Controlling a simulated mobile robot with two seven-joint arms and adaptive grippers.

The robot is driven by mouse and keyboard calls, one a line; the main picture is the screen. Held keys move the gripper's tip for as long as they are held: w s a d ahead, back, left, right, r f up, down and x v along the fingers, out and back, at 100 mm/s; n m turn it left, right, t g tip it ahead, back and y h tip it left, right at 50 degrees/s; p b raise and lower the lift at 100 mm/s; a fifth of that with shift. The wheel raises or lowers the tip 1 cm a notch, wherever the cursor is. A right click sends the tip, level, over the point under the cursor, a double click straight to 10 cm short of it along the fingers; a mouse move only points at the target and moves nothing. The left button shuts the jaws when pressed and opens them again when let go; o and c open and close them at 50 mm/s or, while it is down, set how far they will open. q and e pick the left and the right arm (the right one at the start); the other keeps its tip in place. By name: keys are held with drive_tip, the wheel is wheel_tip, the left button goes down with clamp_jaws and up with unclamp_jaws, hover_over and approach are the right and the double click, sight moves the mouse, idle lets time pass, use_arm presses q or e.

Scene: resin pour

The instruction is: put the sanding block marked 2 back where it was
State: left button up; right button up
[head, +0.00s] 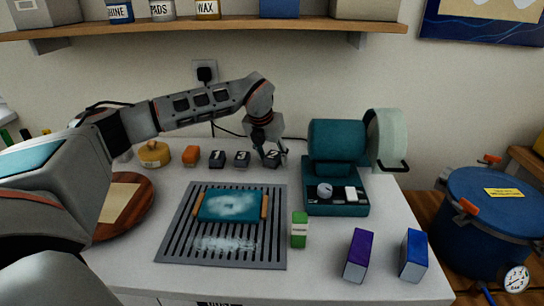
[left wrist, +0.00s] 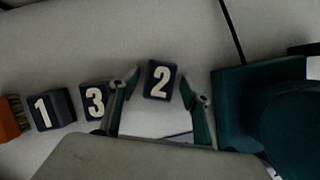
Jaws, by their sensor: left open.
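The sanding block marked 2 (left wrist: 160,80) is a dark block with a white numeral, standing on the white bench; in the head view (head: 273,158) it is partly hidden by my gripper. My left gripper (head: 269,153) is open, its two fingertips on either side of this block in the left wrist view, with a gap on each side. The block marked 3 (left wrist: 95,100) and the block marked 1 (left wrist: 45,108) stand to its left in a row. Block 3 is close to the outside of the left finger. My right gripper is not in view.
A teal machine (head: 337,183) stands to the right of the blocks. An orange block (head: 191,155) is at the row's left. A slotted grey tray (head: 180,240) with a teal piece (head: 229,205) lies in front. Green, purple and blue boxes stand front right.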

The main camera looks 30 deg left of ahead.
use_arm(q)
drive_tip(key=p+v, duration=0.1)
drive_tip(key=v, duration=1.1)
drive_tip(key=shift+p, duration=0.4)
drive_tip(key=shift+d, duration=0.1)
